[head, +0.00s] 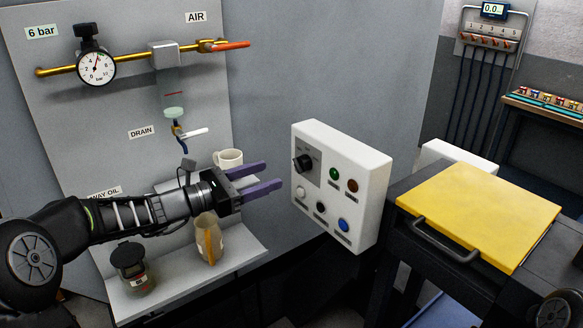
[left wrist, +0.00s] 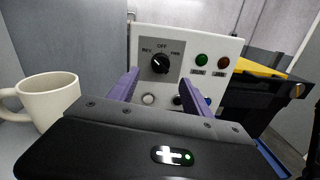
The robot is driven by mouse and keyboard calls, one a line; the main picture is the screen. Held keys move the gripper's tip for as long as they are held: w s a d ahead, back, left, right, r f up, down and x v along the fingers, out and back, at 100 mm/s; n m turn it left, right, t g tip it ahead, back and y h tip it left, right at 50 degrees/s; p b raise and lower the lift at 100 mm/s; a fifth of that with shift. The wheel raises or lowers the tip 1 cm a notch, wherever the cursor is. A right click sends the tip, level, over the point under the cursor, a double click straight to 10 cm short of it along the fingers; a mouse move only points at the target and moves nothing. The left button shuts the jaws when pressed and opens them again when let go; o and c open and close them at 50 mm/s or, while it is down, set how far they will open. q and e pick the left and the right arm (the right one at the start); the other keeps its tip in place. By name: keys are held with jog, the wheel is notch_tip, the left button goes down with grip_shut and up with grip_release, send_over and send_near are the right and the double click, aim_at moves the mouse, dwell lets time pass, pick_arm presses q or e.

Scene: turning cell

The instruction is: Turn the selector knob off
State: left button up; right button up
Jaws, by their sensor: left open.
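The selector knob (head: 303,163) is black, on a grey plate at the upper left of a white control box (head: 372,190). In the left wrist view the knob (left wrist: 160,64) sits below the labels REV, OFF and FWD. Its pale pointer mark seems to lean up and left, towards REV, but it is small. My left gripper (head: 273,175) is open, with two purple fingers pointing at the box. The fingers are empty and short of the knob, which appears between them in the left wrist view. My right gripper is not in view.
The box also carries a green button (head: 334,174), a red one (head: 352,186), a blue one (head: 344,225) and others. A white mug (head: 229,158) stands behind my left gripper. A jug (head: 209,240) and a dark-lidded jar (head: 131,265) share its shelf. A yellow-topped cart (head: 480,215) stands right.

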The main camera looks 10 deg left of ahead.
aim_at(295, 166)
pick_arm(q)
jog(key=p+x, duration=0.2)
jog(key=x, duration=0.5)
jog(key=shift+d, duration=0.1)
jog(key=shift+w+d+f, duration=0.1)
jog(key=shift+w+d, duration=0.1)
jog(key=shift+w, duration=0.05)
grip_shut()
dwell(0.6)
